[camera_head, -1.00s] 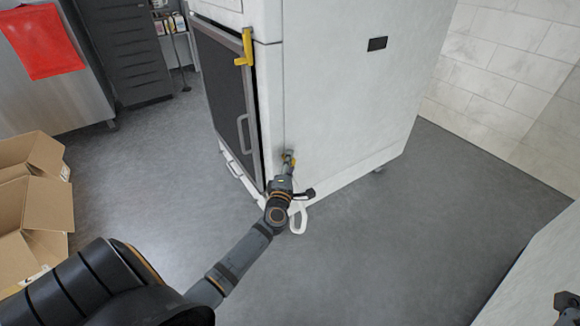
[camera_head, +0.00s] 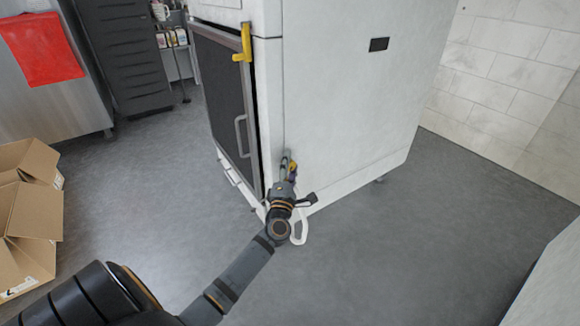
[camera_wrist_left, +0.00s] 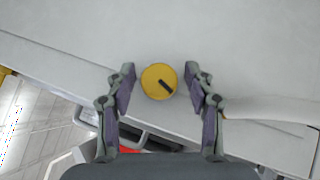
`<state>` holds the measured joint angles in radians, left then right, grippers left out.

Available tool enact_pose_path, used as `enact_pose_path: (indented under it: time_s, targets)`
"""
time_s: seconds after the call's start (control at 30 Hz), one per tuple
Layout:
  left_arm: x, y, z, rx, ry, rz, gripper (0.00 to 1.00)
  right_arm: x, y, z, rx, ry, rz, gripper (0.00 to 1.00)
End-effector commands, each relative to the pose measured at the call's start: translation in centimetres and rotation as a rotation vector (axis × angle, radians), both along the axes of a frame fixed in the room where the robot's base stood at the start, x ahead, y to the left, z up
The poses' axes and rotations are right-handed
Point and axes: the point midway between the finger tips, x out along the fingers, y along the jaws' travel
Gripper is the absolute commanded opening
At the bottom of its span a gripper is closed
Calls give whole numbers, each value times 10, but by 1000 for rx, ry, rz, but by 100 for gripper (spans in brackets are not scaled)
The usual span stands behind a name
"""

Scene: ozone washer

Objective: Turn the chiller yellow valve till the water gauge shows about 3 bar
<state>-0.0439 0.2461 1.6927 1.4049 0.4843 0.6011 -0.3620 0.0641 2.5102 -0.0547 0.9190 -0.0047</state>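The yellow valve (camera_wrist_left: 152,76) is a round knob with a dark bar-shaped mark, on the white cabinet's face in the left wrist view. My left gripper (camera_wrist_left: 160,70) is open, with one finger on each side of the knob and a small gap showing on both sides. In the head view, my left gripper (camera_head: 289,163) is at the low front corner of the white cabinet (camera_head: 340,110) and mostly hides the knob. I see no water gauge that I can read in either view. My right gripper is not in view.
A white hose loop (camera_head: 301,232) hangs beside my left wrist. A yellow handle (camera_head: 246,42) sits at the top of the dark cabinet door (camera_head: 222,88). Cardboard boxes (camera_head: 30,235) stand at the left. The grey floor (camera_head: 410,240) right of the cabinet is clear.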

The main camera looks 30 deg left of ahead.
Motion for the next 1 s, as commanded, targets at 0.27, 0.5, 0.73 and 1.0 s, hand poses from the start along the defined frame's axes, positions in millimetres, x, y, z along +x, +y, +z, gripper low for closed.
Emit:
enact_pose_path:
  time_s: [0.27, 0.5, 0.73, 1.0]
  targets:
    - [-1, -1, 0, 0, 0, 0, 55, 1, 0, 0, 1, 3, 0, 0]
    - [-37, -17, -12, 0, 4, -1, 55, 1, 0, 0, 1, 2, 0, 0]
    - [-84, -38, -25, -1, 3, 1, 55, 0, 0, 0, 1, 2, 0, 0]
    - [-106, -48, -30, 0, 0, 1, 55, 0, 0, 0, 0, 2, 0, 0]
